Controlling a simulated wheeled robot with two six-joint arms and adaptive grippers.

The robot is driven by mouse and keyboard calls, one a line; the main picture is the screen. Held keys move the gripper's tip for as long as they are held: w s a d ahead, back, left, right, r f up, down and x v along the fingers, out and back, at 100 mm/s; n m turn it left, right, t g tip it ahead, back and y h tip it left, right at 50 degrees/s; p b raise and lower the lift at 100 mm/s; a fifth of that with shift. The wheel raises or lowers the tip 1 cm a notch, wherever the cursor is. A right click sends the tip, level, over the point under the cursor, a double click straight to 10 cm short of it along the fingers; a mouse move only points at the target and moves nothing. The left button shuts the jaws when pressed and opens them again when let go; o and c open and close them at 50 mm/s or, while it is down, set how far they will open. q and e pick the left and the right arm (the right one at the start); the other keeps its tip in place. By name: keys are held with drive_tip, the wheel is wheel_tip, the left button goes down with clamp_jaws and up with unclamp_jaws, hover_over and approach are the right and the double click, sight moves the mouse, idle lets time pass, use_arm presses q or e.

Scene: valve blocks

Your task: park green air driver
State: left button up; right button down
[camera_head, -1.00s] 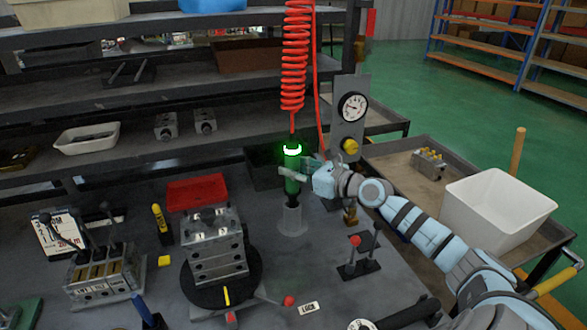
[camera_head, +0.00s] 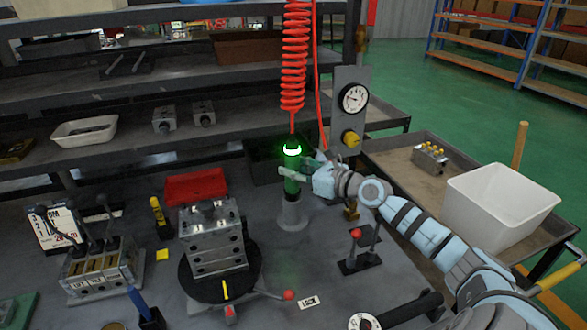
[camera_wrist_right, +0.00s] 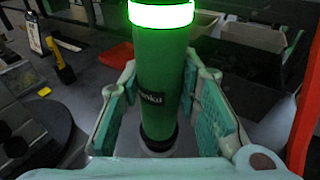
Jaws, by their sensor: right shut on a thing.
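The green air driver (camera_head: 292,172) stands upright below a red coiled hose, with a lit ring at its top. Its lower end sits in the mouth of a grey cylindrical holder (camera_head: 292,214) on the bench, and its tip is hidden inside. My right gripper (camera_head: 292,172) is shut on the driver's body from the right. In the right wrist view the green body (camera_wrist_right: 160,75) stands between the two finger pads, and a dark collar shows at its lower end. My left gripper is not in view.
A gauge panel (camera_head: 351,115) stands just behind my right gripper. The red coiled hose (camera_head: 295,60) hangs from above. A valve block (camera_head: 212,237) sits on a round black turntable at left. A red tray (camera_head: 195,186) and a red-knobbed lever (camera_head: 357,248) are nearby.

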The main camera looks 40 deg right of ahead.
sight(294, 140)
drive_tip(key=shift+f+b, duration=0.8)
drive_tip(key=shift+f, duration=0.15)
drive_tip(key=c, duration=1.1)
unclamp_jaws()
drive_tip(key=shift+s, duration=0.1)
drive_tip(key=shift+r, duration=0.1)
wheel_tip(294, 140, up, 10)
drive_tip(key=shift+f, duration=0.1)
